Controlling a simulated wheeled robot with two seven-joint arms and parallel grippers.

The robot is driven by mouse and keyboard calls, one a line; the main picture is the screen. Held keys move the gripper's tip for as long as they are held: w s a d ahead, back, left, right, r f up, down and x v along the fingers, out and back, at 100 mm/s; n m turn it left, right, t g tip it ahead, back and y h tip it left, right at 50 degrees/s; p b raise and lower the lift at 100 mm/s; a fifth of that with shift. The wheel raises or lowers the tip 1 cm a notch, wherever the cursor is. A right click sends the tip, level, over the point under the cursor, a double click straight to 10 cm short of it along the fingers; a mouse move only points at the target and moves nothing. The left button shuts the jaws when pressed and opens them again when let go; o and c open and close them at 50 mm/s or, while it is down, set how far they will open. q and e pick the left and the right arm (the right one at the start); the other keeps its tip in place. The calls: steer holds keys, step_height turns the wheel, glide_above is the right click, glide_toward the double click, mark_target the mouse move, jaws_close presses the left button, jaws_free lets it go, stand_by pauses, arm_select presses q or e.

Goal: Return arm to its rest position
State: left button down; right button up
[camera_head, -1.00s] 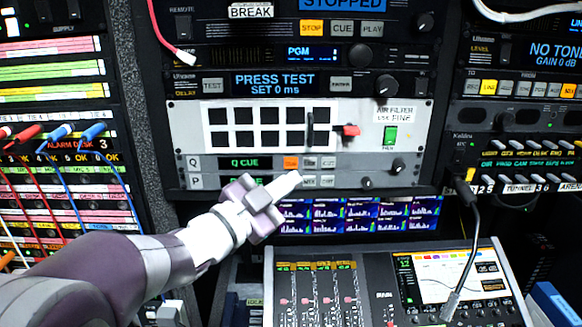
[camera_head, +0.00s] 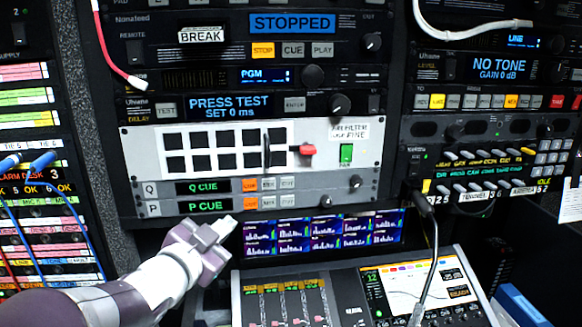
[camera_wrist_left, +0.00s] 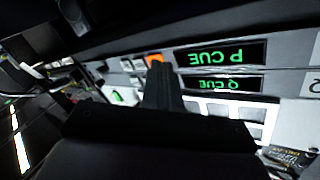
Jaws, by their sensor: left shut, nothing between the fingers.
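My left gripper (camera_head: 222,232) is shut and empty. In the head view it is just below the left part of the lower panel, in front of the rack. The Q CUE display (camera_head: 203,186) and the P CUE display (camera_head: 205,205) both show green text. Each row has a lit orange button, the Q one (camera_head: 250,185) and the P one (camera_head: 250,202). In the left wrist view my shut fingers (camera_wrist_left: 163,78) point towards these rows, and the P CUE display (camera_wrist_left: 221,55) appears upside down. My right gripper is not in view.
A mixing console (camera_head: 250,290) with faders and a screen lies below and right of the gripper. A strip of small monitors (camera_head: 320,232) is behind it. A black gooseneck cable (camera_head: 434,250) hangs at right. Blue patch cables (camera_head: 42,160) hang from the left rack.

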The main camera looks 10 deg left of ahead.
arm_select(q)
steer(key=s+a+f+n+g+y+b, duration=0.1)
steer(key=s+a+f+n+g+y, duration=0.15)
steer(key=f, duration=0.55)
steer(key=s+a+f+n+g+y+b, duration=0.2)
steer(key=a+f+n+g+y, duration=0.15)
steer(key=f, duration=0.55)
steer(key=s+d+f+n+g+h+b, duration=0.1)
steer(key=s+d+f+g+b, duration=0.2)
steer(key=s+f, duration=0.4)
steer(key=s+d+f+n+g+b, duration=0.1)
steer(key=s+d+f+g+b, duration=0.2)
steer(key=f, duration=0.9)
steer(key=s+d+g, duration=0.1)
steer(key=s+g, duration=0.2)
steer(key=s, duration=0.1)
steer(key=shift+n+h+b, duration=0.3)
steer(key=shift+n+h, duration=0.1)
steer(key=shift+s, duration=0.15)
